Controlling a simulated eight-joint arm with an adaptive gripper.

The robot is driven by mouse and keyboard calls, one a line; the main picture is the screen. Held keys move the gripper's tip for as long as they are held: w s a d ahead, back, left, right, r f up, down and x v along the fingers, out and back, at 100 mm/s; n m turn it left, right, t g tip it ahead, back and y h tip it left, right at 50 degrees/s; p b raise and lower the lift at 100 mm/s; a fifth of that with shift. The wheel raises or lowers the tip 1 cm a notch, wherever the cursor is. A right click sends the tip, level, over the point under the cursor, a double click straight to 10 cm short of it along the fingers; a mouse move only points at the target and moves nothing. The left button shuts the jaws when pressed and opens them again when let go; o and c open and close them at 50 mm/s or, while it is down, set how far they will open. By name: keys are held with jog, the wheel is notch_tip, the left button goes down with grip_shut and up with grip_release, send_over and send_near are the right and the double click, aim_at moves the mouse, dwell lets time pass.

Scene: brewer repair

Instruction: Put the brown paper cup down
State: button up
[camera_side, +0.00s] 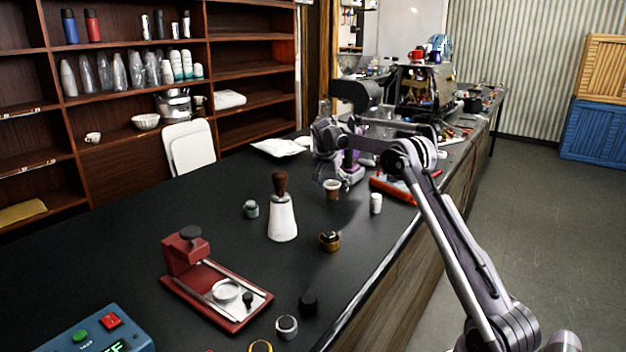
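A small brown cup (332,190) with a paler rim shows below my wrist, over the dark counter top, and looks upright. My gripper (326,172) points down right above the cup, at or very near its rim. The fingers are small and dark here, and I cannot tell whether they are closed on the cup or apart from it. I also cannot tell whether the cup's base touches the counter (130,240).
A white bottle with a brown top (282,218), a white canister (376,203), a brown jar (329,241) and a red tray (395,190) stand around the cup. A red press (215,290) is nearer the camera.

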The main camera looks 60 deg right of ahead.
jog(key=v, duration=1.2)
jog(key=shift+r, duration=0.25)
jog(key=s+a+r+n+t+y, duration=0.15)
jog(key=s+a+n, duration=0.25)
jog(key=a, duration=0.6)
jog(key=s+a+r+n+t+h, duration=0.1)
jog(key=s+a+r+n, duration=0.15)
jog(key=a, duration=0.65)
jog(key=s+a+f+n+t+y, duration=0.1)
jog(key=s+a+f+n, duration=0.2)
jog(key=s+a, duration=0.3)
jog(key=s+a+f+n+t+y, duration=0.1)
jog(key=s+a+f+n, duration=0.2)
jog(key=s+a+f, duration=0.1)
jog(key=s+a+f+n+t+y, duration=0.2)
jog(key=s+a+f+n, duration=0.2)
jog(key=s+a, duration=0.3)
jog(key=shift+s+a+f, duration=0.1)
jog(key=shift+s+a, duration=0.05)
jog(key=shift+a, duration=0.4)
jog(key=shift+s+a+f, duration=0.1)
jog(key=shift+s+a, duration=0.1)
jog(key=shift+a, duration=0.3)
